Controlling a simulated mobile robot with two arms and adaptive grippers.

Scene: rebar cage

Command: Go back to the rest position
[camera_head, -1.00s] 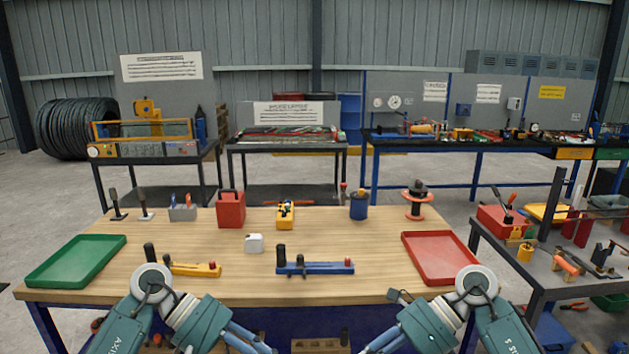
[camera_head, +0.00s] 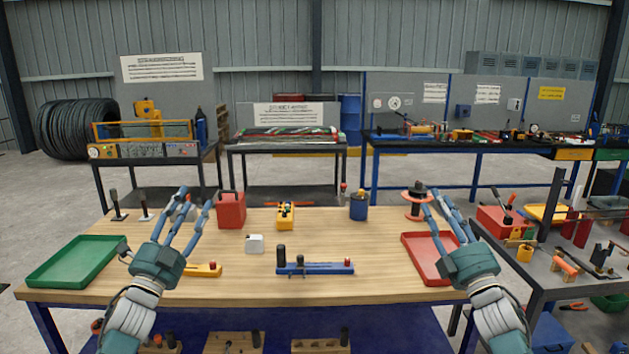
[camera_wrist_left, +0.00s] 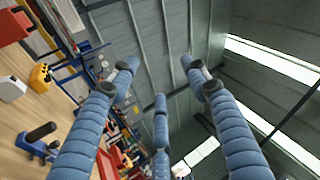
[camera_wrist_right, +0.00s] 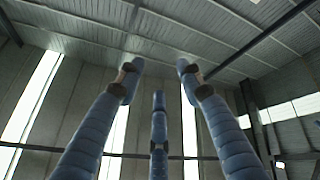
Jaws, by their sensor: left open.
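My left gripper (camera_head: 193,203) is raised over the left part of the wooden workbench (camera_head: 340,232), its fingers pointing up and away. In the left wrist view its three blue fingers (camera_wrist_left: 160,85) are spread with nothing between them. My right gripper (camera_head: 438,203) is raised over the bench's right side, in front of the red tray (camera_head: 420,258) and the orange-flanged spool (camera_head: 414,210). Its fingers also point upward, spread and empty in the right wrist view (camera_wrist_right: 158,82). The left hand partly hides a yellow tool (camera_head: 205,270) and a small grey holder behind it.
On the bench are a green tray (camera_head: 75,262), a red box (camera_head: 231,210), a yellow device (camera_head: 285,215), a white block (camera_head: 254,243), a blue tool (camera_head: 315,268) and a blue can (camera_head: 359,206). A cluttered side table (camera_head: 560,265) stands at the right.

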